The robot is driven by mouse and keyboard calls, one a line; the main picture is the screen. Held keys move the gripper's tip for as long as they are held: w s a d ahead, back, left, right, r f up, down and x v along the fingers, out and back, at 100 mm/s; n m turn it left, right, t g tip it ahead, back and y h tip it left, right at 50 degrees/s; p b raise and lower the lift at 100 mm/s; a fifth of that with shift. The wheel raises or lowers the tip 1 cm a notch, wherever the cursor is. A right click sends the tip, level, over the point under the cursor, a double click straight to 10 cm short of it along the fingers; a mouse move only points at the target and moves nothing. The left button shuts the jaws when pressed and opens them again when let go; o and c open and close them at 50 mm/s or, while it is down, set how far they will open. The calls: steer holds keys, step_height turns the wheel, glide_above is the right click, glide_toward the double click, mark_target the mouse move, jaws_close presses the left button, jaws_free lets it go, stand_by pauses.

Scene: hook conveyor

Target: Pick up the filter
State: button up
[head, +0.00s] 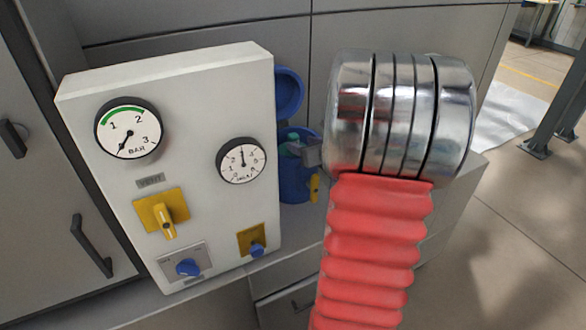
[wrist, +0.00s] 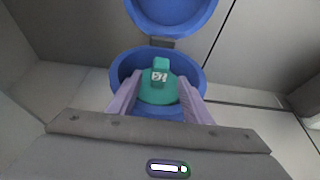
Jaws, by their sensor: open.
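The filter, which I take to be the teal-green rounded piece with a raised block and a small white marking on top (wrist: 158,92), sits inside an open blue round housing (wrist: 116,72) in the wrist view. My gripper (wrist: 159,86) is open, with one pale purple finger on each side of the teal piece. The fingers reach into the housing mouth; I cannot tell whether they touch the piece. In the head view the blue housing (head: 294,186) is partly hidden behind the panel, and a bit of teal (head: 291,146) shows at its mouth.
The housing's blue lid (wrist: 172,12) stands swung open at the far side. In the head view a white panel (head: 200,110) with gauges, a yellow vent handle (head: 165,222) and blue knobs stands left of the housing. Grey cabinets (head: 190,22) stand behind.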

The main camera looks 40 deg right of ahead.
mark_target(295, 142)
steer(key=shift+x, duration=2.55)
steer(key=shift+a+f, duration=0.1)
steer(key=shift+f, duration=0.05)
steer(key=shift+c, duration=0.6)
jaws_close()
